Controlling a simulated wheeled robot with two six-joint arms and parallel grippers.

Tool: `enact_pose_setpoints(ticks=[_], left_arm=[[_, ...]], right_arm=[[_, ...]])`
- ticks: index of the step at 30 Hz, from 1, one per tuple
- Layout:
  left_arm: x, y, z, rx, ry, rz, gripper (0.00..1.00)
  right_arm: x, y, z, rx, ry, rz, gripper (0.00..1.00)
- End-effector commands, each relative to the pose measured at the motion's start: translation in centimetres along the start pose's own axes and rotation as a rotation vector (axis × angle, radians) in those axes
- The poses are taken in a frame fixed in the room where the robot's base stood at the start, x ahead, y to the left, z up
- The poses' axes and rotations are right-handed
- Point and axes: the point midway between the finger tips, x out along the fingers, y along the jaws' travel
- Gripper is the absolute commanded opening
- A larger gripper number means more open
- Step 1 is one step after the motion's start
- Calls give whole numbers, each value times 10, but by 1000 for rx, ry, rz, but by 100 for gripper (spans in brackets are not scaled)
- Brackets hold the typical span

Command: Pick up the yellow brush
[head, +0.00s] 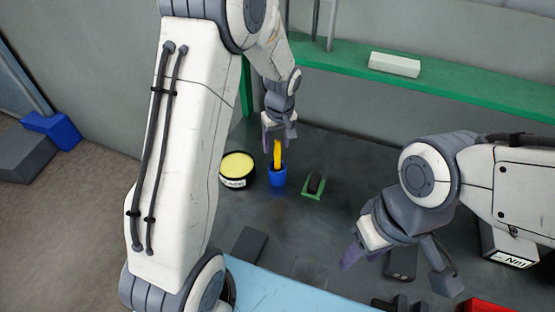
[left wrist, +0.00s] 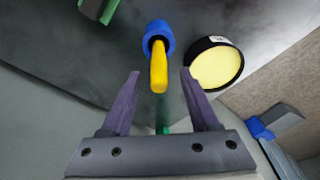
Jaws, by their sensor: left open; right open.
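The yellow brush (head: 278,153) stands upright in a small blue cup (head: 278,178) on the dark work surface. In the left wrist view the yellow brush (left wrist: 158,68) sticks out of the blue cup (left wrist: 157,35) toward the camera. My left gripper (head: 276,138) is open and right by the brush's upper end. In the left wrist view my left gripper's fingertips (left wrist: 160,72) are spread, with the brush's end between or just ahead of them; I cannot tell whether they touch it. My right gripper (head: 395,268) is open and empty, low at the right, far from the brush.
A round black tub with a yellow top (head: 237,169) stands just left of the cup. A green block with a black part (head: 314,186) lies to its right. A green shelf (head: 440,84) with a white block (head: 394,64) runs behind. A red item (head: 488,305) is at front right.

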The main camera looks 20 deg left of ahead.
Motion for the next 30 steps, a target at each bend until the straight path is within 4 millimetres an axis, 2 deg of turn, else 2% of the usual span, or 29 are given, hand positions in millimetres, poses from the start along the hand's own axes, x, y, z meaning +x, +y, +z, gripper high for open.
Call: enact_pose_setpoints(ticks=[7, 11, 15, 23, 24, 28, 29, 30], left_arm=[[19, 0, 5, 3, -5, -3, 61], [38, 0, 11, 4, -5, -3, 61], [56, 0, 10, 2, -3, -2, 61], [61, 1, 10, 2, 0, 1, 61], [61, 1, 10, 2, 0, 1, 58], [60, 1, 9, 2, 0, 1, 8], [60, 1, 10, 2, -1, 1, 0], [60, 1, 9, 2, -1, 1, 0]], right_arm=[[-10, -1, 0, 0, 0, 0, 50], [-20, -1, -1, 1, 0, 0, 50], [-21, -2, -1, 1, 0, 0, 50], [-21, -2, -1, 1, 0, 0, 50], [-21, -2, -1, 1, 0, 0, 50], [-21, -2, -1, 1, 0, 0, 50], [-21, -2, -1, 1, 0, 0, 50], [-21, -2, -1, 1, 0, 0, 50]])
